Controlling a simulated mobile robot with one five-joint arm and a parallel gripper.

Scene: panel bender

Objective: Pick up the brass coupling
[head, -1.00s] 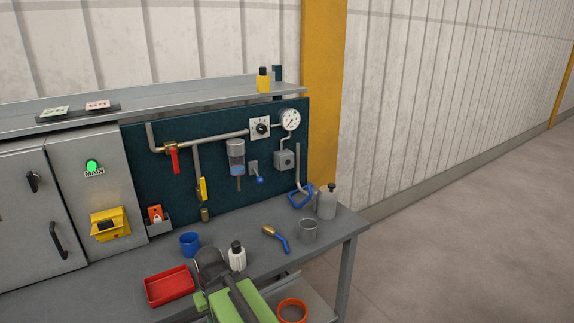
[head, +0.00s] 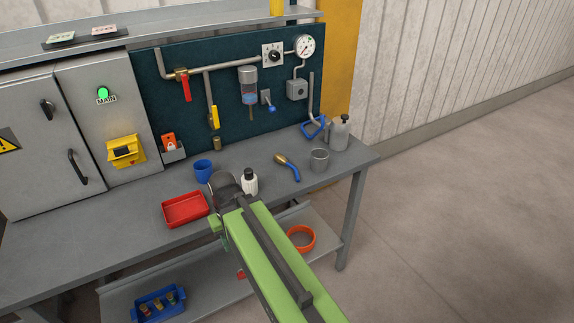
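No part is clearly marked as the brass coupling. A small brass-coloured fitting (head: 217,143) shows at the lower end of the drop pipe with the yellow lever, at the back of the bench. A brass-headed piece with a bent blue handle (head: 288,166) lies on the bench top. Small parts with brass-like tones stand in a blue bin (head: 137,316) on the lower shelf, too small to tell apart. My gripper (head: 224,184) is the dark end of my green arm, over the bench front between the red tray and the white bottle. Its fingers cannot be made out.
On the bench (head: 110,212) are a red tray (head: 185,209), blue cup (head: 203,171), white bottle (head: 249,182), metal cup (head: 319,160) and grey bottle (head: 340,133). An orange ring-shaped container (head: 301,238) is on the lower shelf. Floor to the right is clear.

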